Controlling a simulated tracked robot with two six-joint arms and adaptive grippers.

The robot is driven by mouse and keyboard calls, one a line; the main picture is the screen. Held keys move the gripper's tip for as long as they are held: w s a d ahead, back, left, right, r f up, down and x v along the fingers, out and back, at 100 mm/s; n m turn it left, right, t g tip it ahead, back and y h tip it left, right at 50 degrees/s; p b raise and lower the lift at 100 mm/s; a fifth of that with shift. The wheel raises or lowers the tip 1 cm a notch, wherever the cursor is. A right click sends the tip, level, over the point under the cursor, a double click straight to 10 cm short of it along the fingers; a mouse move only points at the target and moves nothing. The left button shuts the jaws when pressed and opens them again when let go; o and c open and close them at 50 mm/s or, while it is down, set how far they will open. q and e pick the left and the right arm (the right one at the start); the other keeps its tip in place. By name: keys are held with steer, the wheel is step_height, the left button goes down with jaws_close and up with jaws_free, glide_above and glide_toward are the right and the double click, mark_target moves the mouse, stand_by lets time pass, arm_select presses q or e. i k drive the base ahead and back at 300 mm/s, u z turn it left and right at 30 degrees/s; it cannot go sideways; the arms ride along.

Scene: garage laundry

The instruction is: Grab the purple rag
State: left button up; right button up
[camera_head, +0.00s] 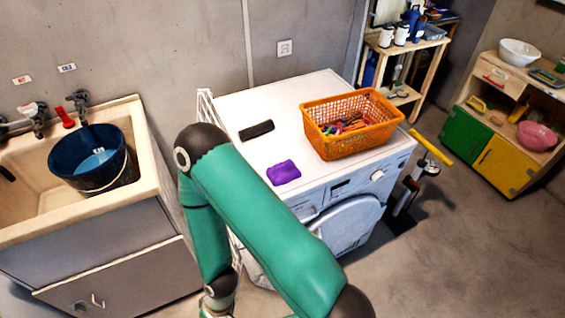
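The purple rag (284,172) lies as a small folded patch on the white top of the washing machine (240,170), near its front edge. It is in full view and nothing touches it. One of my green arms rises across the lower middle of the view and bends back down left of the machine. Its upper bend is left of the rag, and its lower end runs to the bottom edge. No gripper fingers show for either arm.
An orange basket (340,142) of colourful pegs stands right of the rag, and a black object (256,130) lies behind it. A sink (142,140) with a dark blue bucket (70,172) is at left. A yellow-handled item (431,147) stands right of the machine.

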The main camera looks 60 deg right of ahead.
mark_target(281, 173)
steer(key=u, duration=0.05)
steer(key=i, duration=0.5)
steer(key=z, duration=3.9)
steer(key=k, duration=0.1)
steer(key=u, duration=2.4)
